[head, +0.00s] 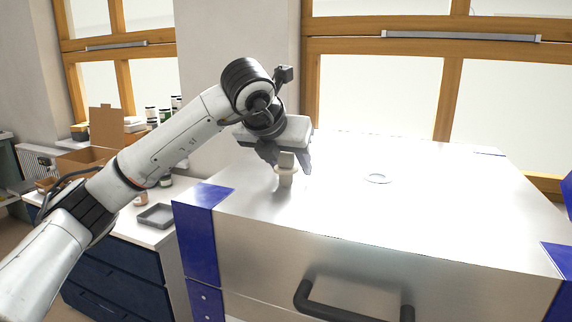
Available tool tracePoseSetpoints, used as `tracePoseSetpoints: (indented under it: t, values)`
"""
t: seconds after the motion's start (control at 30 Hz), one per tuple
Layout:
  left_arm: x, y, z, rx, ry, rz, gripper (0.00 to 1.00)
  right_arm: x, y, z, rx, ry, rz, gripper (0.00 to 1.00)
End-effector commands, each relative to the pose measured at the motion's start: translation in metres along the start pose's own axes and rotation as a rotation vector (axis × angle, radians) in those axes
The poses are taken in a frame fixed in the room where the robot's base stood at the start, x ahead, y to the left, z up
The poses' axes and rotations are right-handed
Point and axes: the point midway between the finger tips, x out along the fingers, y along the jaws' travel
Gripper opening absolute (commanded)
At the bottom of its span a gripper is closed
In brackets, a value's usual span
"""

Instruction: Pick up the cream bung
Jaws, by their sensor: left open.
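The cream bung (286,178) stands on the kiln's flat metal lid (340,215), left of the lid's middle. My left gripper (288,168) is over it, pointing down, with its dark fingers at either side of the bung's top. The fingers are open, and I cannot tell whether they touch the bung. The gripper hides the upper part of the bung. My right gripper is not in view.
A dark handle (350,305) sticks out at the kiln's front. A grey tray (155,216) and an open cardboard box (95,150) stand on the left bench. Most of the lid is clear.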

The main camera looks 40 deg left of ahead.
Motion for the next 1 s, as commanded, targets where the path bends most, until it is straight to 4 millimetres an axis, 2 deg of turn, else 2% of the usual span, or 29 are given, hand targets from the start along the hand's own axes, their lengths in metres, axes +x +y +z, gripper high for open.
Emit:
tracePoseSetpoints:
  t: [0.27,0.5,0.83,0.9,1.0]
  values:
    - [0.005,0.000,0.000,0.001,-0.001,0.000,0.45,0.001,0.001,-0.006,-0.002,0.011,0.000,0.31]
    - [0.005,0.000,0.000,0.001,0.000,-0.001,0.12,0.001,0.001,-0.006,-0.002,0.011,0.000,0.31]
    - [0.003,-0.001,0.002,0.000,-0.002,-0.001,0.11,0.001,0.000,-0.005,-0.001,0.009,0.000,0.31]
    - [-0.001,-0.001,0.006,-0.001,-0.003,-0.002,0.00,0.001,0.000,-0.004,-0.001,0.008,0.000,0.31]
    - [-0.013,-0.001,0.018,-0.001,-0.005,-0.002,0.00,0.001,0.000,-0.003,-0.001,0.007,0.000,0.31]
